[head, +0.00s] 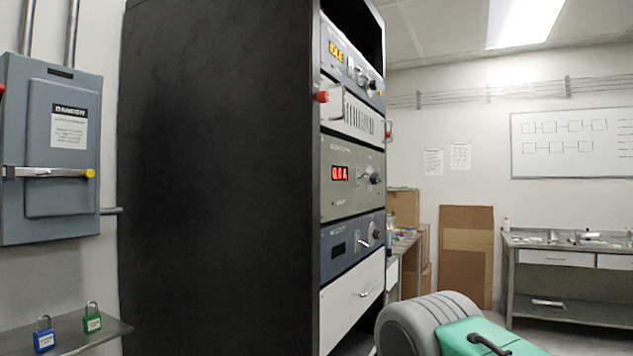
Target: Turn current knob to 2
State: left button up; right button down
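The current knob (375,178) is a small dark knob on the olive-grey panel (350,205) in the middle of the tall black rack, seen at a steep angle. Left of it, the panel's red display (340,173) appears to read 0.0 A. The knob's pointer and scale marks are too small to read. Neither of my grippers is in view.
The rack's black side (215,180) fills the centre. A red button (322,97) juts from its front edge.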

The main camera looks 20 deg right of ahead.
aim_at(375, 179)
jog(key=i+l+u, duration=0.1)
jog(key=l+u, duration=0.25)
jog(key=l, duration=0.35)
jog(key=l+u, duration=0.3)
jog(key=l, duration=0.45)
jog(key=l+u, duration=0.2)
jog(key=l, duration=0.4)
jog(key=l+u, duration=0.2)
jog(key=l, duration=0.4)
jog(key=l+u, duration=0.2)
jog(key=l, duration=0.4)
jog(key=k+l+u, duration=0.2)
jog(key=l, duration=0.4)
jog(key=l+u, duration=0.2)
jog(key=l, duration=0.4)
jog(key=i+l, duration=0.1)
jog(key=l, duration=0.9)
jog(key=i+l+u, duration=0.1)
jog(key=l, duration=0.95)
